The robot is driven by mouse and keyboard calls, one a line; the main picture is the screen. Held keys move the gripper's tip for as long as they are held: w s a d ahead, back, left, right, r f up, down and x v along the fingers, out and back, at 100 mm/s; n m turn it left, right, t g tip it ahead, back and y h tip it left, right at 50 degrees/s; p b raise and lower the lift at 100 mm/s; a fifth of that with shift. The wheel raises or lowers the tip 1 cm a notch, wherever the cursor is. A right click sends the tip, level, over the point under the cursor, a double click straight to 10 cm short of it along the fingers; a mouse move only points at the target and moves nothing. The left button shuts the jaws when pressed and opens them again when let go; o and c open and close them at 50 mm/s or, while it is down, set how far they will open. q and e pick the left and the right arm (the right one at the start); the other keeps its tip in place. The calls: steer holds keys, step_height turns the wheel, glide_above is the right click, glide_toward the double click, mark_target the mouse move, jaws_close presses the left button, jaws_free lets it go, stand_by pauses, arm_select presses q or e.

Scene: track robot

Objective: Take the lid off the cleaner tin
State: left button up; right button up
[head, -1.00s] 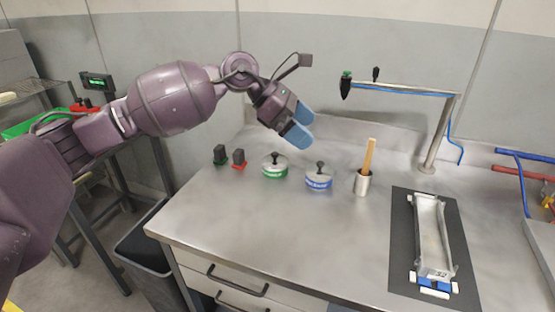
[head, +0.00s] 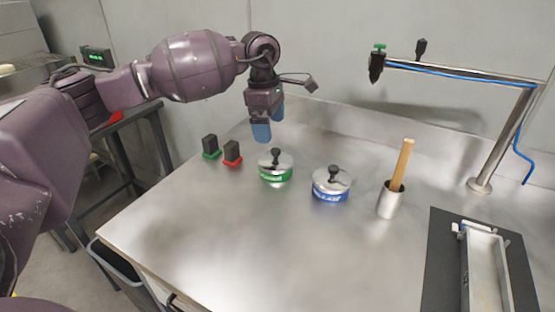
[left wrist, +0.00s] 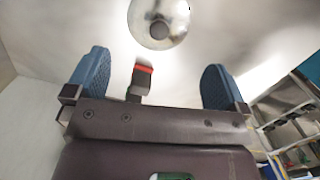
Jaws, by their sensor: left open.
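Two low round tins with shiny metal lids and black knobs stand on the steel worktop. One has a green label (head: 276,175), the other a blue label (head: 328,195). I cannot read which one is the cleaner tin. Both lids are on. My left gripper (head: 268,124) hangs fingers down, above and behind the green tin, apart from it. Its blue fingers are open and empty. In the left wrist view the gripper (left wrist: 155,78) shows wide open, with a round lid (left wrist: 150,32) ahead of the fingertips. My right gripper is not in view.
A green-based block (head: 210,146) and a red-based block (head: 232,153) stand left of the tins. A metal cup (head: 389,201) with a wooden handle stands right. A pipe stand (head: 480,184) and a tray on a dark mat (head: 441,260) lie farther right. The front worktop is clear.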

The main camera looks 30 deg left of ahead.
mark_target(275, 150)
arm_select(q)
steer(key=f, duration=0.3)
steer(key=f+b, duration=0.1)
steer(key=f, duration=0.1)
steer(key=d+f, duration=0.1)
steer(key=f, duration=0.2)
steer(key=shift+w+d+f, duration=0.1)
steer(key=shift+w+f, duration=0.2)
steer(key=shift+r, duration=0.1)
steer(key=shift+c, duration=0.5)
steer(key=c, duration=0.4)
